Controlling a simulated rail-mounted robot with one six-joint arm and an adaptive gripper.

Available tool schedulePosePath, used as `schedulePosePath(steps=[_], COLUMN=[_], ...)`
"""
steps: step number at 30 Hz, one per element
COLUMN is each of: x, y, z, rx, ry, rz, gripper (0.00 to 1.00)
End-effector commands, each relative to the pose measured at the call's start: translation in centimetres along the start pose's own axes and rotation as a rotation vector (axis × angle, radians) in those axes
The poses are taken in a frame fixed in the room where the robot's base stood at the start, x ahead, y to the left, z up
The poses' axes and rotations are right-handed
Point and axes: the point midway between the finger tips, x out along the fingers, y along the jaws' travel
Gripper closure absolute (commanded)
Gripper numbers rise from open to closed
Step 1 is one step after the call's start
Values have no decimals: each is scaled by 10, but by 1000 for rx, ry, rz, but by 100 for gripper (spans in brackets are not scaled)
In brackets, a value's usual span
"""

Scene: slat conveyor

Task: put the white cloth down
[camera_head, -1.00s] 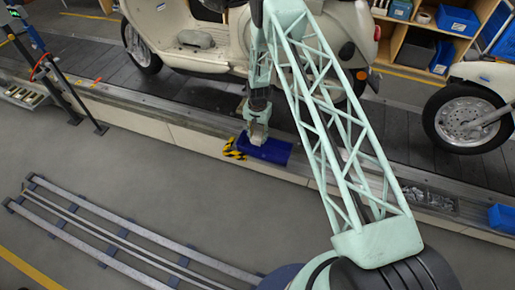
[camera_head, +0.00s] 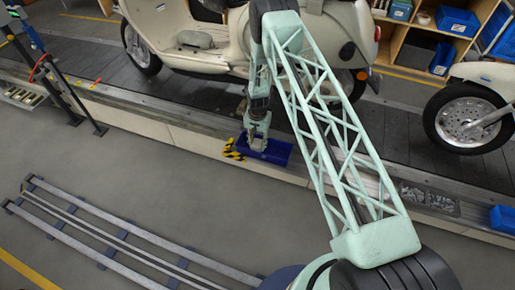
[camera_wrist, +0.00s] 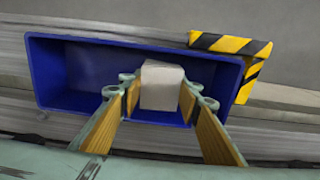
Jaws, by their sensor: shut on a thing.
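The white cloth (camera_wrist: 161,85) shows in the wrist view as a pale, folded block between the two fingers of my gripper (camera_wrist: 160,92). My gripper is shut on it. Below is a blue bin (camera_wrist: 85,70), and the cloth appears over or inside its right part; I cannot tell whether it touches the bottom. In the head view my gripper (camera_head: 258,142) is at the left end of the blue bin (camera_head: 278,152), and the cloth is barely visible there.
Black-and-yellow striped tape (camera_wrist: 232,44) marks the corner beside the bin. A cream scooter (camera_head: 215,45) stands on the conveyor behind. A tray of small metal parts (camera_head: 428,198) and another blue bin (camera_head: 502,218) are to the right along the ledge.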

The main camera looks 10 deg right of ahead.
Motion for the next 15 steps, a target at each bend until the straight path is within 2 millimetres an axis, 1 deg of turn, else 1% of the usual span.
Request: schedulePosePath(steps=[1,7,10,15], x=[7,24,27,27], y=[0,0,0,0], z=[0,0,0,0], rx=[0,0,0,0], ry=[-1,0,0,1], rz=[0,0,0,0], gripper=[86,86,86,86])
